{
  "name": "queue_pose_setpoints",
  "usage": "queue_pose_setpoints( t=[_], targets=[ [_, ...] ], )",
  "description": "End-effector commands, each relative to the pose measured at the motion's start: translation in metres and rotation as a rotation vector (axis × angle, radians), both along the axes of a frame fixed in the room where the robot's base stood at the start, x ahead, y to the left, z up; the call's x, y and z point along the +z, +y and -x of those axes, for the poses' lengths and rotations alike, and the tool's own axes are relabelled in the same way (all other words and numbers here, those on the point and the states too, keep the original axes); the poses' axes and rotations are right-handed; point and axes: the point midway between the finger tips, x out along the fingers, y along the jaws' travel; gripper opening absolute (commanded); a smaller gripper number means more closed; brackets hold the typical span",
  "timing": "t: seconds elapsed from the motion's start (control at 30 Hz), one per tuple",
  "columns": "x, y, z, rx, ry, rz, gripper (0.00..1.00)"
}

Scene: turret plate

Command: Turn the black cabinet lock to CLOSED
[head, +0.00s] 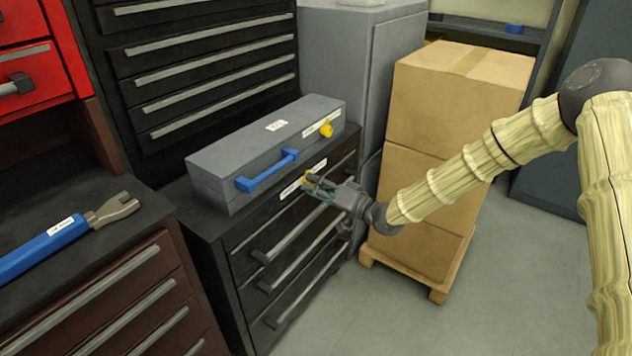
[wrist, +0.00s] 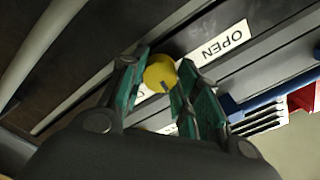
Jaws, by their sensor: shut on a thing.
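The black cabinet (head: 240,262) stands in the middle of the head view, with a label strip along its top front. Its lock is a round yellow knob (wrist: 160,72) with a dark slot, seen in the wrist view. My gripper (wrist: 153,85) has its green-padded fingers on either side of the knob and is shut on it. A white label (wrist: 222,43) reading OPEN lies beside the knob. Another white label lies partly behind the fingers, and its text is mostly hidden. In the head view my gripper (head: 318,184) reaches the cabinet's upper front from the right.
A grey toolbox (head: 215,170) with a blue handle and its own yellow knob (head: 326,129) sits on the cabinet. Stacked cardboard boxes (head: 430,140) stand on a pallet close behind my arm. A blue-handled tool (head: 50,247) lies on the left cabinet. Floor is clear at front right.

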Motion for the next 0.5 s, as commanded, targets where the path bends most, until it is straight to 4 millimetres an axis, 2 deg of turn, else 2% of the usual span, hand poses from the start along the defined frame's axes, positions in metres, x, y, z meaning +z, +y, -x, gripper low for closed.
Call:
queue_pose_setpoints(
  t=[0.5],
  targets=[
    [0.0004, -0.0015, -0.0007, -0.003, 0.370, -0.268, 0.08]
  ],
)
